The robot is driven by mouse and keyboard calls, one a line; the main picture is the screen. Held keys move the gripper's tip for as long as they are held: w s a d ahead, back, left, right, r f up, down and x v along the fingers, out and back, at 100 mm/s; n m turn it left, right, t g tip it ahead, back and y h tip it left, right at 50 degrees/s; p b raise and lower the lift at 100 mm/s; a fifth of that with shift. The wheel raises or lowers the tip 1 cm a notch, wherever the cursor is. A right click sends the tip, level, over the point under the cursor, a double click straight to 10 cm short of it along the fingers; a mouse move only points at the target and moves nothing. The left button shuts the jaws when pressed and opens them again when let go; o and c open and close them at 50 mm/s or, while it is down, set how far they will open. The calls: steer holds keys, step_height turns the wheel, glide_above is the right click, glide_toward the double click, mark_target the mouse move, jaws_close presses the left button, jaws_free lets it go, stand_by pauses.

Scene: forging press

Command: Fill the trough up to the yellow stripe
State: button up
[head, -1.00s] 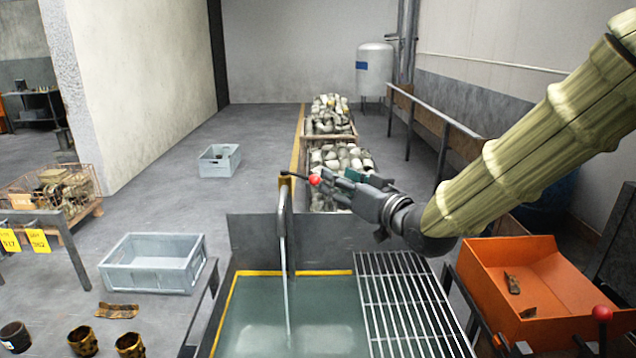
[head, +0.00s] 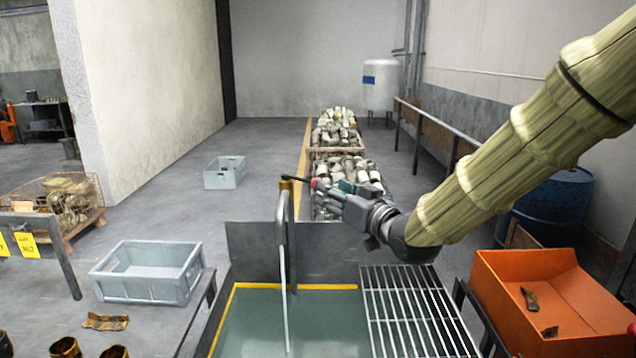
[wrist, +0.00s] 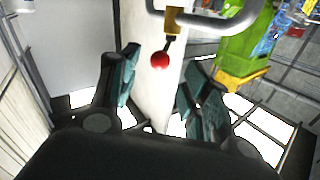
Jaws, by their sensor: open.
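The trough (head: 217,322) is at the bottom of the head view, with greenish water (head: 255,325) in it. A yellow stripe (head: 300,287) runs along its back and left inner walls, and the water surface looks close below it. A thin pale stream (head: 287,310) falls from the spout (head: 282,215). In the wrist view the red knob (wrist: 160,61) lies ahead, between the spread fingers of my gripper (wrist: 163,88), with visible gaps.
A slatted grate (head: 415,315) covers the trough's right side. An orange bin (head: 500,300) with scraps stands right of it. Bins of metal parts (head: 345,168) stand behind the trough.

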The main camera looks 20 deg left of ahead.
steer(key=p+x, duration=0.1)
steer(key=x, duration=0.5)
steer(key=shift+w+a, duration=0.15)
steer(key=shift+a, duration=0.05)
jaws_close()
